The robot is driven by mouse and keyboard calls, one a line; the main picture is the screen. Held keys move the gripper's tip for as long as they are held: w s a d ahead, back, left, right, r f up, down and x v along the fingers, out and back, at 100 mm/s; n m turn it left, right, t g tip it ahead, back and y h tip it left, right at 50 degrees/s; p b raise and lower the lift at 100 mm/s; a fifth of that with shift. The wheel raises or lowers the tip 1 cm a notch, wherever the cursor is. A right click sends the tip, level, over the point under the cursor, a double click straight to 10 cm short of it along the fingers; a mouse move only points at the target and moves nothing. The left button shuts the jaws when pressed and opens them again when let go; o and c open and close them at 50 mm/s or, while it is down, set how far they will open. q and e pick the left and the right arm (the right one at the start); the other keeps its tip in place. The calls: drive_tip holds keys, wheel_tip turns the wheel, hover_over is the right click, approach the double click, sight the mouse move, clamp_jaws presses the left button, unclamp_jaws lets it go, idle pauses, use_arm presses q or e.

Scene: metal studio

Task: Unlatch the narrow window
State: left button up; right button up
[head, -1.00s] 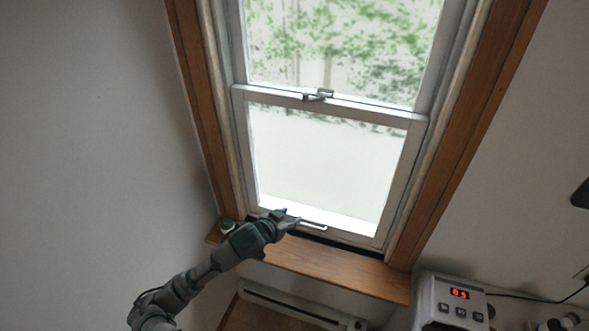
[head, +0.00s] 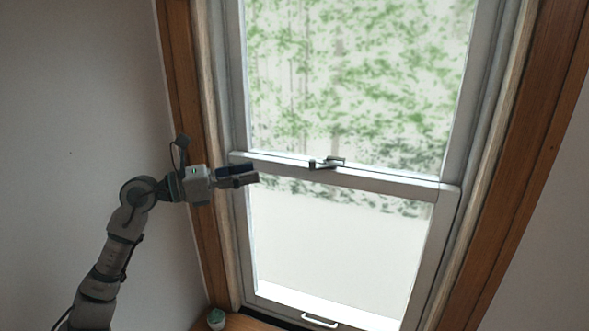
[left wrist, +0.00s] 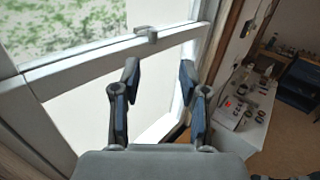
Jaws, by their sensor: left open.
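The narrow window (head: 345,178) has a white frame with an upper and a lower sash in a wooden surround. Its latch (head: 327,162) sits on the middle rail, and it also shows in the left wrist view (left wrist: 146,33). A white pull handle (head: 320,321) is at the bottom of the lower sash. My left gripper (head: 252,176) is open and empty, left of the latch and a little below it, apart from it. In the left wrist view its two fingers (left wrist: 160,92) stand apart below the latch. My right gripper is not in view.
A small greenish-white object (head: 216,318) stands on the wooden sill (head: 250,323) at the lower left. The left wrist view shows a white table (left wrist: 243,105) with several small items to the right. The space between gripper and latch looks clear.

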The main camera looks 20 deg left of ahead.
sight(312, 161)
use_arm(q)
drive_tip(key=shift+y, duration=0.3)
drive_tip(key=p+x, duration=0.1)
drive_tip(key=x, duration=0.4)
drive_tip(key=p+x, duration=0.1)
drive_tip(key=x, duration=0.5)
drive_tip(key=p+x, duration=0.1)
drive_tip(key=x, duration=0.4)
drive_tip(key=shift+w+a, duration=0.15)
drive_tip(key=shift+w, duration=0.3)
drive_tip(key=shift+a, duration=0.1)
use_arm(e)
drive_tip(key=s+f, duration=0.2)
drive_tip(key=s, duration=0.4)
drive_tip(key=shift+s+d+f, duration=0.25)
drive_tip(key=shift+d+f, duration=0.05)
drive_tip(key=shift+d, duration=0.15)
